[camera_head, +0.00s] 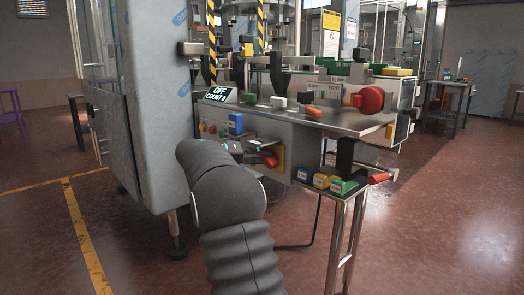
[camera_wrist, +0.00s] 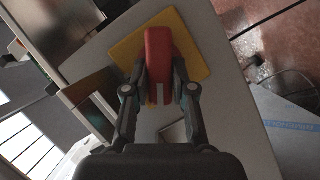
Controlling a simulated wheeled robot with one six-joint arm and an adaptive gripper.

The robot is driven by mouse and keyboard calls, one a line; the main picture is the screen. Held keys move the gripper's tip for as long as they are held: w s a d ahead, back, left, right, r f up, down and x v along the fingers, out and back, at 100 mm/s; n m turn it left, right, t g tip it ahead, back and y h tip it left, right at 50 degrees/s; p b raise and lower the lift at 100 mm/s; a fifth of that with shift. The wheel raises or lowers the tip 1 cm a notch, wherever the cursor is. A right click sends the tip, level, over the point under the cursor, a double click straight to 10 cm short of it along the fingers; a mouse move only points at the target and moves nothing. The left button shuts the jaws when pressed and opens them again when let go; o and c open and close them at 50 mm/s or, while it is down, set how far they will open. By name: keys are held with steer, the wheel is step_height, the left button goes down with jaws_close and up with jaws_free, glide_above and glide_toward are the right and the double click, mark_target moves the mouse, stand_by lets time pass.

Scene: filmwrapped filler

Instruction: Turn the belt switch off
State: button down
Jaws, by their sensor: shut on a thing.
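The belt switch is a red handle (camera_wrist: 160,48) on a yellow square plate (camera_wrist: 196,45), fixed to a pale grey panel (camera_wrist: 240,120). In the wrist view my gripper (camera_wrist: 160,88) has a finger on each side of the red handle and is shut on it. In the head view the red handle (camera_head: 269,161) and a strip of the yellow plate (camera_head: 280,156) show on the machine's front, just beyond my arm. My gripper (camera_head: 262,158) is there, largely hidden by the arm and small.
A small display (camera_head: 217,95) reads "OFF" with a count line below. Coloured buttons and a blue block (camera_head: 236,123) are left of the switch. A grey cabinet (camera_head: 155,100) stands close left.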

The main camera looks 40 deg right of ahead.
steer(key=n+p, duration=0.1)
steer(key=n+g+h+p, duration=0.1)
steer(key=n, duration=0.1)
steer(key=n+h+p, duration=0.1)
steer(key=n, duration=0.1)
steer(key=shift+w+f+g, duration=0.15)
steer(key=shift+f+g, duration=0.1)
steer(key=shift+g, duration=0.05)
stand_by(0.4)
steer(key=c, duration=1)
jaws_free()
steer(key=shift+o, duration=0.2)
steer(key=v, duration=1.2)
